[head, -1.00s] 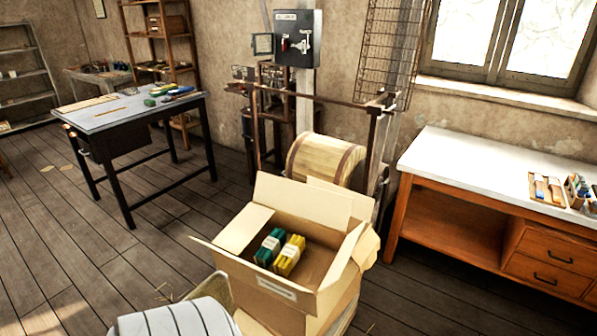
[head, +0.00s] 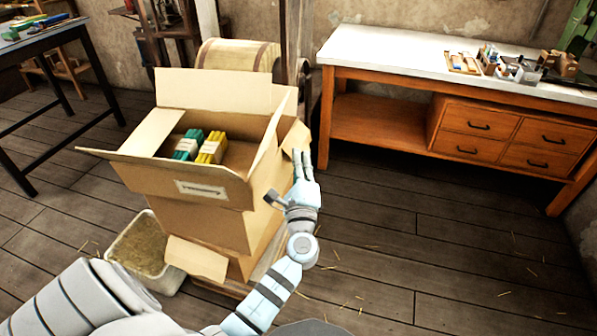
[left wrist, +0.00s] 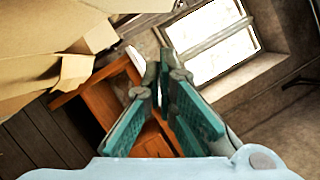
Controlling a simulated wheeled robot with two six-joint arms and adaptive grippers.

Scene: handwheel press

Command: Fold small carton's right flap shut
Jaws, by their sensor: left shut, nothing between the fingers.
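The small open carton (head: 180,190) stands on top of another cardboard box, with green and yellow bundles (head: 200,147) inside. Its right flap (head: 270,127) stands up, tilted outward. The back flap (head: 213,90) is upright; the left flap (head: 148,132) leans out. My left gripper (head: 299,162) is shut and empty, fingers pointing up, just right of the carton. I cannot tell whether it touches the small tan flap (head: 295,137) beside it. In the left wrist view the closed fingers (left wrist: 164,62) are in the middle, and cardboard (left wrist: 45,50) fills the upper left. My right gripper is not in view.
A white-topped wooden workbench (head: 420,60) stands behind on the right. A straw-filled bin (head: 145,248) sits at the stack's lower left. A lower box's flap (head: 196,258) sticks out in front. The floor on the right is clear apart from straw.

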